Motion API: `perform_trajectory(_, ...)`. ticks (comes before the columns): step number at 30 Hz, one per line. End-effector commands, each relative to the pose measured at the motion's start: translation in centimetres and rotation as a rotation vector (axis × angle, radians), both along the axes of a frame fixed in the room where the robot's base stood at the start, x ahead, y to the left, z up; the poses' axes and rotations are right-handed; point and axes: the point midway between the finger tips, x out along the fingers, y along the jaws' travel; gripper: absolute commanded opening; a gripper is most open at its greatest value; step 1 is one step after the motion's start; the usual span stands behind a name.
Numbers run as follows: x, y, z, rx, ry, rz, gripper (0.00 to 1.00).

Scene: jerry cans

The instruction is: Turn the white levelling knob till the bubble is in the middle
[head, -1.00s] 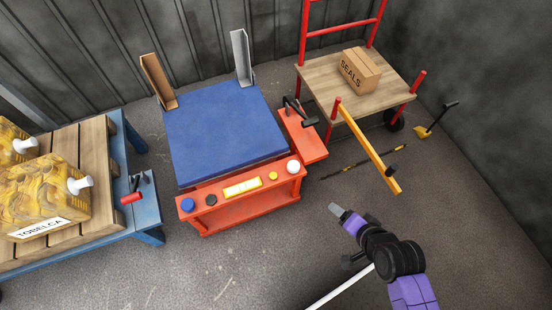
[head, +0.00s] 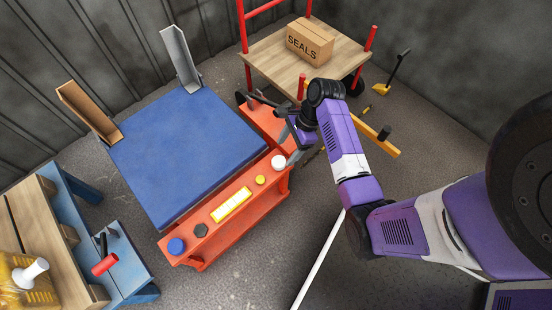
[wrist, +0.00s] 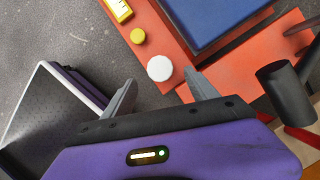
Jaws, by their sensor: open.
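The white levelling knob (head: 278,162) is at the right end of the orange front panel (head: 215,232) of the blue-topped platform. A yellow-framed level window (head: 230,205) is on the same panel; its bubble is too small to make out. My gripper (head: 288,148) is close beside the knob in the head view, partly hidden by my own wrist. In the wrist view my gripper (wrist: 160,80) is open and empty, and the white knob (wrist: 160,68) shows between and just beyond its fingertips. I cannot tell whether they touch. The level window's end shows in the wrist view (wrist: 118,9).
A yellow button (head: 260,180), dark knob (head: 200,230) and blue knob (head: 176,246) share the panel. A black-handled lever (wrist: 285,90) stands near my gripper's right side. A cart with a SEALS box (head: 310,42) is behind. The floor in front is mostly clear.

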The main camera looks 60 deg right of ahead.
Motion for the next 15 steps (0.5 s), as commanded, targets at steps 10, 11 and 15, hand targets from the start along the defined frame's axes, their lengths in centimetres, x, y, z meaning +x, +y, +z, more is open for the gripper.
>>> perform_trajectory(10, 1.2, 1.6, -4.9, -0.001, 0.000, 0.003, 0.68)
perform_trajectory(11, 1.2, 1.6, -5.1, -0.001, 0.000, 0.003, 0.68)
perform_trajectory(15, 1.3, 1.8, -5.6, -0.002, 0.000, 0.003, 0.68)
